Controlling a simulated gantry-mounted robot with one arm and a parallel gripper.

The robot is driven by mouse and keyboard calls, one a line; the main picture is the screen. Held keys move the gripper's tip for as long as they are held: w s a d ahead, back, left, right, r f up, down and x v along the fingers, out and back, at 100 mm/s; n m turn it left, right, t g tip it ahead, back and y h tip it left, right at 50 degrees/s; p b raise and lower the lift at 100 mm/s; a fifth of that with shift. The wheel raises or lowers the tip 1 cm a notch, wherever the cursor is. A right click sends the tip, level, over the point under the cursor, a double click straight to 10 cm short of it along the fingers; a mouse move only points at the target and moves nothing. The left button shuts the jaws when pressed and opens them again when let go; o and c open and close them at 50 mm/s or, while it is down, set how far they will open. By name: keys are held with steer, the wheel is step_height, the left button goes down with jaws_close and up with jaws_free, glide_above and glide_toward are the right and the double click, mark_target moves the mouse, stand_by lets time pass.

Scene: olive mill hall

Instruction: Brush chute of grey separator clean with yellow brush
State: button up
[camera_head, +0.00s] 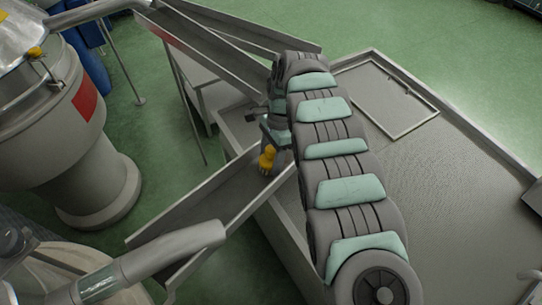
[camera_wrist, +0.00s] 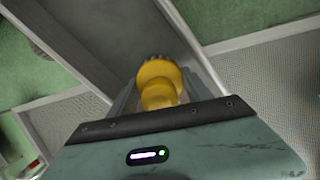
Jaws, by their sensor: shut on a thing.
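The yellow brush (camera_head: 267,158) is in my gripper (camera_head: 270,147), over the upper end of the lower metal chute (camera_head: 205,208). In the wrist view the brush (camera_wrist: 157,88) sits between the two fingers of my gripper (camera_wrist: 160,85), its dark bristles facing away, towards the grey chute floor (camera_wrist: 112,40). I cannot tell whether the bristles touch the chute. This open trough slopes to the lower left, under the pipe of a silver-grey machine with a green label (camera_head: 98,285). The chute floor looks bare.
Another chute (camera_head: 225,55), with a red mark, runs at the upper left from the pipe of a separator with a red patch (camera_head: 60,115). A grey tray-like platform (camera_head: 440,170) with a raised rim lies right of my arm. Green floor (camera_head: 440,35) is clear at the back.

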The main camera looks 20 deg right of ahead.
mark_target(254, 182)
steer(key=shift+f, duration=0.2)
steer(key=shift+a+r, duration=0.1)
steer(key=shift+r, duration=0.1)
steer(key=shift+s+a+r+p, duration=0.25)
steer(key=shift+a+p, duration=0.05)
steer(key=shift+p, duration=0.6)
steer(key=shift+s+a+r+p, duration=0.1)
steer(key=shift+s+a+p, duration=0.25)
steer(key=shift+a+p, duration=0.35)
steer(key=shift+s+a+r+p, duration=0.1)
steer(key=shift+s+a+p, duration=0.2)
steer(key=shift+p, duration=0.4)
steer(key=shift+s+a, duration=0.1)
steer(key=shift+a, duration=0.1)
steer(key=shift+s+a+r+p, duration=0.15)
steer(key=shift+s+a+p, duration=0.05)
steer(key=shift+a+p, duration=0.4)
steer(key=shift+s+a+r+p, duration=0.1)
steer(key=shift+s+a+p, duration=0.3)
steer(key=shift+a+p, duration=0.2)
steer(key=shift+s+a, duration=0.2)
